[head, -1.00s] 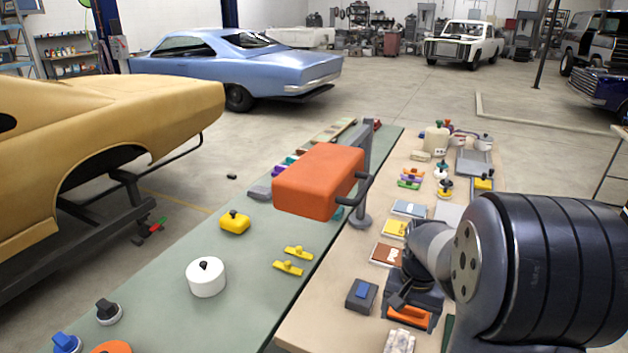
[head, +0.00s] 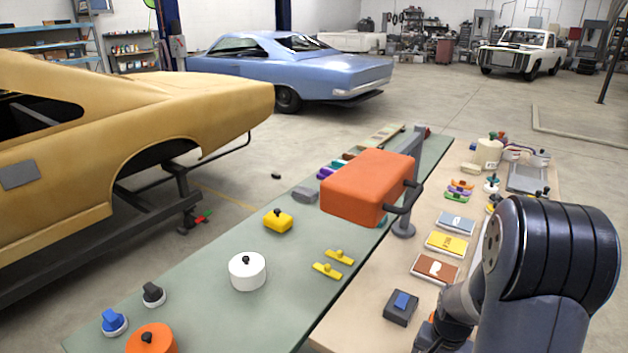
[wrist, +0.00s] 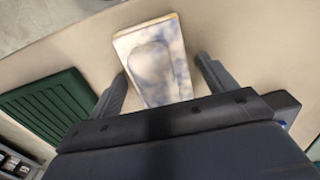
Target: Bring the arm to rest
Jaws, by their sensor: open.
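My gripper (wrist: 162,68) shows in the wrist view with its two dark fingers spread apart and nothing held between them. A pale, marbled flat block (wrist: 155,62) lies on the beige bench top beyond and between the fingers; I cannot tell how far off it is. In the head view my arm (head: 550,260) stands at the lower right, over the beige bench (head: 370,290). The gripper end is low there, right of a dark box with a blue top (head: 401,307), and mostly cut off by the frame's bottom edge.
A green ridged tray (wrist: 47,108) lies left of the gripper in the wrist view. An orange box-shaped head on a grey post (head: 365,185) rises between the green bench (head: 210,310) and the beige one. Brown (head: 435,268) and yellow (head: 446,244) flat cases lie farther back.

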